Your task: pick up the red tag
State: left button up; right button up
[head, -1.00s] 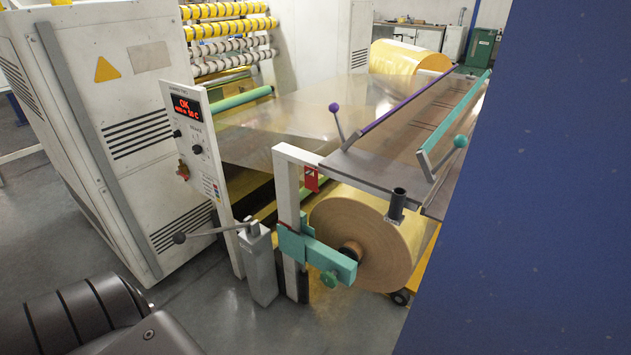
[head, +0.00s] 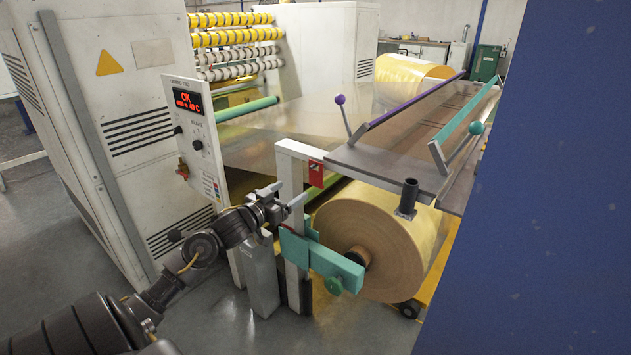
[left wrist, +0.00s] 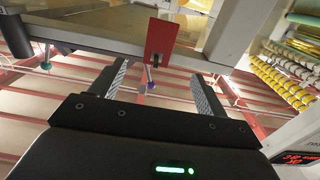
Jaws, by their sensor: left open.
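The red tag (head: 316,174) hangs at the top corner of the white post frame (head: 291,190), by the edge of the flat table. In the left wrist view the red tag (left wrist: 160,42) shows ahead of the fingers and roughly between them across the picture. My left gripper (head: 292,194) is open and empty, just left of and a little below the tag. Its two dark fingers (left wrist: 158,72) stand apart in the left wrist view, and they do not appear to touch the tag. My right gripper is not in view.
A large tan roll (head: 370,235) and a teal bracket (head: 322,262) sit below the tag. The brown table (head: 395,160) juts out to its right. The control panel (head: 194,140) stands to the left. A blue surface (head: 550,200) fills the right side.

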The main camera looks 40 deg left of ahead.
aim_at(315, 176)
pick_arm(q)
jog(key=shift+w+a+f, duration=0.1)
jog(key=shift+w, duration=2.6)
jog(key=shift+w+f, duration=0.1)
jog(key=shift+w, duration=2.6)
jog(key=shift+c, duration=0.3)
jog(key=c, duration=1)
